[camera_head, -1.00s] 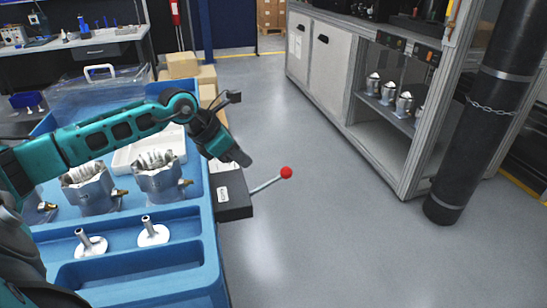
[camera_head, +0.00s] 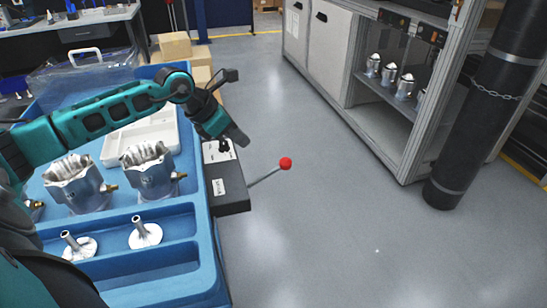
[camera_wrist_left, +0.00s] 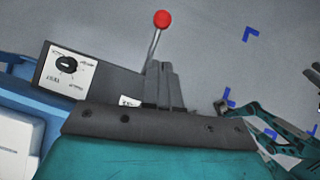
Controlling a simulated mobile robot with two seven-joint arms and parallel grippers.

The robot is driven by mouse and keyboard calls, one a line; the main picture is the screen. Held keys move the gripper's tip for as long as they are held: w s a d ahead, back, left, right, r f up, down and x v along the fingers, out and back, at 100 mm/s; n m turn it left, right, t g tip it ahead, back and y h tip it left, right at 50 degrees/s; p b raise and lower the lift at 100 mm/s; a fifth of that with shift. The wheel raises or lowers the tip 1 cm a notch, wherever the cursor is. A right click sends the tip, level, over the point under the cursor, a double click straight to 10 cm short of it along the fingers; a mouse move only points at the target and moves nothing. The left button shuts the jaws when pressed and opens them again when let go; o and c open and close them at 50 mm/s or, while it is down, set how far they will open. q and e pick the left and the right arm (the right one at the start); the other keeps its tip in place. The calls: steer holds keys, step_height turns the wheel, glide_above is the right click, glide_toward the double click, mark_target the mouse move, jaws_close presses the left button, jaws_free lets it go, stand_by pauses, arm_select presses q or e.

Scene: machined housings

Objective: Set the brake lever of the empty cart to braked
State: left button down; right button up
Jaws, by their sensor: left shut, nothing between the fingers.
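The brake lever (camera_head: 266,176) is a thin metal rod with a red ball knob (camera_head: 285,163). It sticks out to the right and slightly up from a dark box (camera_head: 227,184) on the right side of a blue cart (camera_head: 207,250). This cart carries metal housings, so it is not empty. My left gripper (camera_head: 240,138) is shut and empty, above the box and up-left of the knob. In the left wrist view the gripper fingers (camera_wrist_left: 164,85) overlap the lower rod; I cannot tell if they touch. The red knob (camera_wrist_left: 162,19) shows beyond them.
The cart holds metal housings (camera_head: 150,170), flanged stems (camera_head: 145,233) and a white tray (camera_head: 140,136). A dial plate (camera_wrist_left: 67,68) sits on the box. Floor right of the lever is clear. A cabinet (camera_head: 345,55) and a chained dark cylinder (camera_head: 475,130) stand farther right.

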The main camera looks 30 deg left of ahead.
mark_target(281, 163)
arm_select(q)
steer(key=x, duration=1.2)
steer(key=shift+w+d+r, duration=0.1)
steer(key=shift+w+d, duration=0.2)
steer(key=shift+w, duration=0.2)
steer(key=shift+w+d, duration=0.15)
steer(key=shift+w, duration=0.15)
arm_select(e)
steer(key=shift+f, duration=0.15)
steer(key=shift+a, duration=0.1)
arm_select(q)
steer(key=shift+f, duration=0.25)
arm_select(e)
steer(key=shift+w, duration=0.1)
